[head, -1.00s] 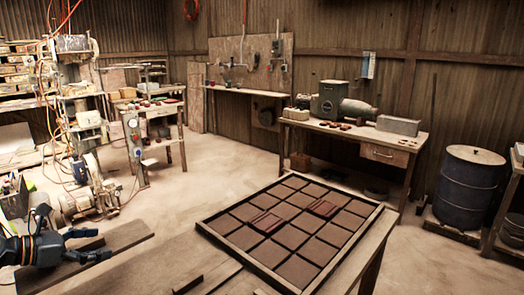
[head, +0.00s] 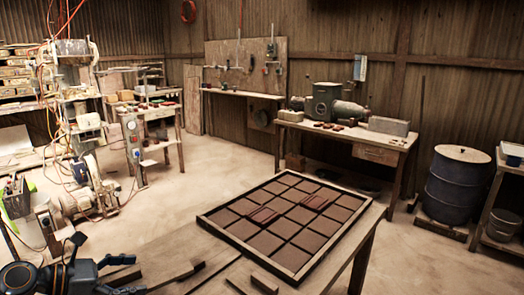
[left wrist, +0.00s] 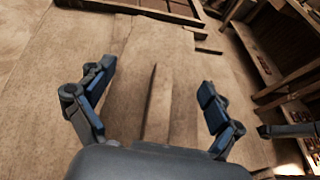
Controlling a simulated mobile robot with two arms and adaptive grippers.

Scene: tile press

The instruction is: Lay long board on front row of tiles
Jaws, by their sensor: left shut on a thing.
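Square brown tiles (head: 267,242) lie in rows inside a dark tray (head: 345,241) on the table. Two spots among them look redder and raised. In the left wrist view the tray's near rim (left wrist: 130,9) shows at the top. My left gripper (head: 124,276) is at the lower left, short of the tray. It is shut on the long board (left wrist: 160,105), a plain wooden plank between its spread fingers; the fingers also show in the left wrist view (left wrist: 155,100).
A blue drum (head: 455,185) stands at the right and a workbench (head: 350,135) behind. Machines (head: 85,150) stand at the left. The space above the tray is clear.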

